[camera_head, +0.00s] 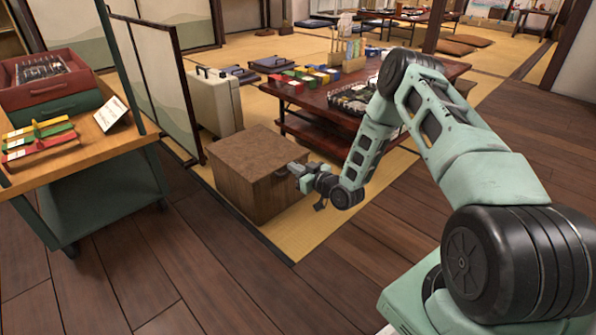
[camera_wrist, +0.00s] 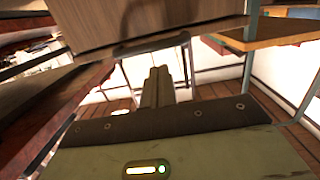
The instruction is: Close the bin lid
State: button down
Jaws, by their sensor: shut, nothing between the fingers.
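The bin (camera_head: 240,192) is a brown wooden box on the tatami edge, left of my arm in the head view. Its lid (camera_head: 250,150) is a darker brown panel lying flat over the top; I see no open gap there. My gripper (camera_head: 296,172) is beside the bin's right-hand face, near its upper edge. Its fingers are together and hold nothing. In the wrist view, the shut fingers (camera_wrist: 157,85) point toward a wooden face of the bin (camera_wrist: 110,18) with a dark curved handle or slot. Whether the fingers touch the bin, I cannot tell.
A low red-brown table (camera_head: 310,128) with colourful boxes stands behind the bin. A pale case (camera_head: 216,100) and a folding screen (camera_head: 150,85) stand behind and left. A wooden-topped cart (camera_head: 80,150) is at the left. The dark plank floor in front is clear.

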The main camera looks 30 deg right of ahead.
jog(key=s+d+f+p, duration=0.1)
jog(key=s+f+p, duration=0.2)
jog(key=s, duration=0.5)
jog(key=shift+s+d+p, duration=0.2)
jog(key=shift+d+p, duration=0.1)
jog(key=shift+p, duration=0.55)
